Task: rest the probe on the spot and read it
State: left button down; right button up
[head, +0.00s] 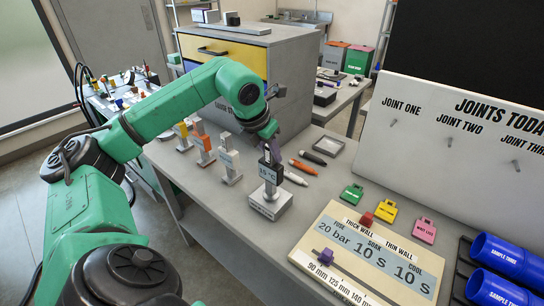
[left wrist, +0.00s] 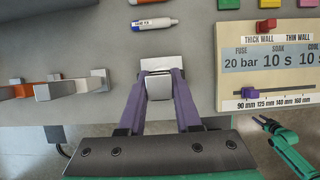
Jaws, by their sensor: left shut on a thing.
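The probe (head: 270,173) is a dark upright piece with a small pale readout that seems to show 15 °C; the digits are small. My left gripper (head: 271,152) is shut on its top from above. Its lower end meets a grey metal block (head: 272,205) with a label too small to read. I cannot tell whether it rests on the block or sits in it. In the left wrist view the purple fingers (left wrist: 160,100) straddle the pale top of the held piece. My right gripper (left wrist: 264,122) shows small at the lower right of that view, its opening unclear.
Green (head: 352,193), yellow and pink tags lie right, by a settings panel (head: 335,225). A grey cabinet (head: 285,75) stands behind.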

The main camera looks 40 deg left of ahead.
pick_arm(q)
jog(key=shift+f, duration=0.15)
dwell(0.5)
jog(key=c, duration=0.5)
grip_release()
jog(key=p+v, duration=0.2)
jog(key=v, duration=1.2)
jog(key=shift+s+r, duration=0.1)
jog(key=shift+r, duration=0.2)
